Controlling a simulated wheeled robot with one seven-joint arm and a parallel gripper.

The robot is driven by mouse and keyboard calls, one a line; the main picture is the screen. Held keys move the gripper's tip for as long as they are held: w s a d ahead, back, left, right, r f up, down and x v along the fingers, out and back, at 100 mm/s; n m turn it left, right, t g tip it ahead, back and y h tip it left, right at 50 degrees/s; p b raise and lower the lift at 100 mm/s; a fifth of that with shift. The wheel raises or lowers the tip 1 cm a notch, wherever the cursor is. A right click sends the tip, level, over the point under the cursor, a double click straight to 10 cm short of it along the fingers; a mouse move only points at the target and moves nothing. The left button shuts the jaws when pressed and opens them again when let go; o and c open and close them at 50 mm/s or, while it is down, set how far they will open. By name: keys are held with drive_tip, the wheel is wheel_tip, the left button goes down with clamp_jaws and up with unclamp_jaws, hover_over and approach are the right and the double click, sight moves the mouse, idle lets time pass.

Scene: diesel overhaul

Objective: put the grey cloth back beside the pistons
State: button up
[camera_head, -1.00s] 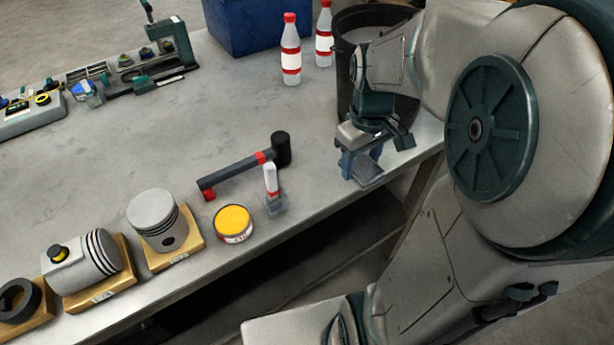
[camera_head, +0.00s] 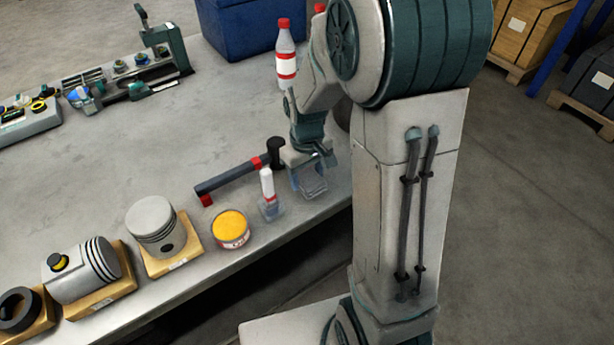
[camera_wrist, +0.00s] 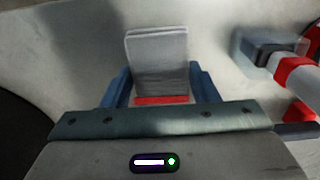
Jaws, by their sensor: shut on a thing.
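My gripper (camera_head: 308,172) is over the bench's right end, beside the black mallet head. It is shut on the grey cloth (camera_wrist: 157,65), a folded, flat-looking piece that stands out between the blue fingers in the wrist view. In the head view the cloth (camera_head: 314,187) is partly hidden by the fingers; whether it touches the bench I cannot tell. One piston (camera_head: 152,222) stands upright on a wooden block at the front of the bench. Another piston (camera_head: 90,268) lies on its side on a block to its left.
A black ring (camera_head: 18,308) sits far left. A red-capped bottle (camera_head: 285,62) and blue crate (camera_head: 250,27) are behind. The bench middle is clear.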

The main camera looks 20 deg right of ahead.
drive_tip(key=shift+f, duration=0.75)
drive_tip(key=shift+f, duration=0.25)
drive_tip(key=o, duration=1)
drive_tip(key=shift+c, duration=0.2)
drive_tip(key=shift+r, duration=0.1)
